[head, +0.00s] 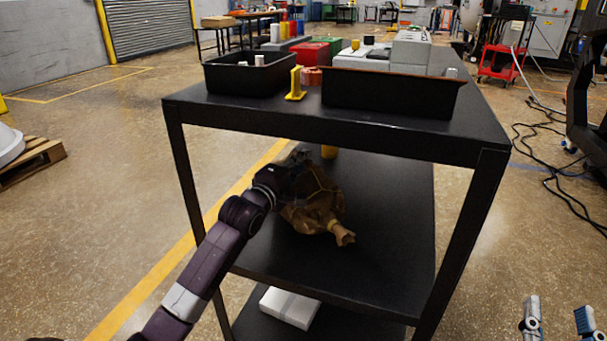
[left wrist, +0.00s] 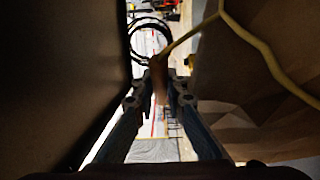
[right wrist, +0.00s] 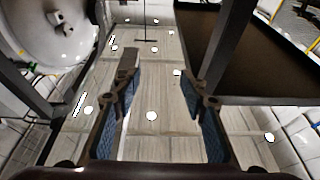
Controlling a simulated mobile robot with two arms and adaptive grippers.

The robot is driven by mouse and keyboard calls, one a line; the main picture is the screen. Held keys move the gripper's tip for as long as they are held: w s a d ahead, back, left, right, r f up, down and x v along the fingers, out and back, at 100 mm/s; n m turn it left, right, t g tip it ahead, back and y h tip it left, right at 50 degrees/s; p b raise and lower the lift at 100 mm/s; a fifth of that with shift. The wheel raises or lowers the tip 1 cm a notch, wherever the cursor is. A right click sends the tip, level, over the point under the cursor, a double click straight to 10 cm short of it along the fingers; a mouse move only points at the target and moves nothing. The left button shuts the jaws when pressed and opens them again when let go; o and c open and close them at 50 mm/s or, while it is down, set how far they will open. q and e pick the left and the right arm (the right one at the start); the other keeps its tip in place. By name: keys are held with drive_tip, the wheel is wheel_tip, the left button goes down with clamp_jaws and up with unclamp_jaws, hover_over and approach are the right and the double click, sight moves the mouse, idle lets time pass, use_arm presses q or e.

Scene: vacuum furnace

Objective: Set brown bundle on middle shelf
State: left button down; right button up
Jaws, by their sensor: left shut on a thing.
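The brown bundle (head: 312,216), a wrapped parcel with a yellow tie, is at the middle shelf (head: 385,240) of the black cart. I cannot tell whether it rests on the shelf or hangs just above it. My left gripper (head: 296,180) reaches in from the cart's left side and is shut on the bundle. In the left wrist view, the bundle (left wrist: 250,85) fills the right side, and a brown strip of it lies between the fingers (left wrist: 160,98). My right gripper (right wrist: 163,90) is open and empty, outside the cart at the lower right of the head view (head: 557,315).
A white box (head: 290,307) lies on the bottom shelf. The cart top (head: 300,118) above holds two black bins (head: 250,75) and other goods. The middle shelf's right part is clear.

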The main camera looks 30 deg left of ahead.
sight(304, 174)
use_arm(q)
wheel_tip(304, 174, down, 3)
drive_tip(key=shift+r+b, duration=0.1)
drive_tip(key=shift+b, duration=0.55)
use_arm(e)
drive_tip(key=s+r+t+y, duration=0.1)
drive_tip(key=s+r+t, duration=0.2)
drive_tip(key=r, duration=0.3)
drive_tip(key=shift+s+r+t, duration=0.15)
drive_tip(key=shift+s+t, duration=0.2)
drive_tip(key=shift+t, duration=0.15)
drive_tip(key=shift+d, duration=0.1)
use_arm(q)
drive_tip(key=c, duration=2.3)
unclamp_jaws()
drive_tip(key=shift+f, duration=0.4)
drive_tip(key=o, duration=0.3)
drive_tip(key=shift+o, duration=0.2)
drive_tip(key=shift+r, duration=0.15)
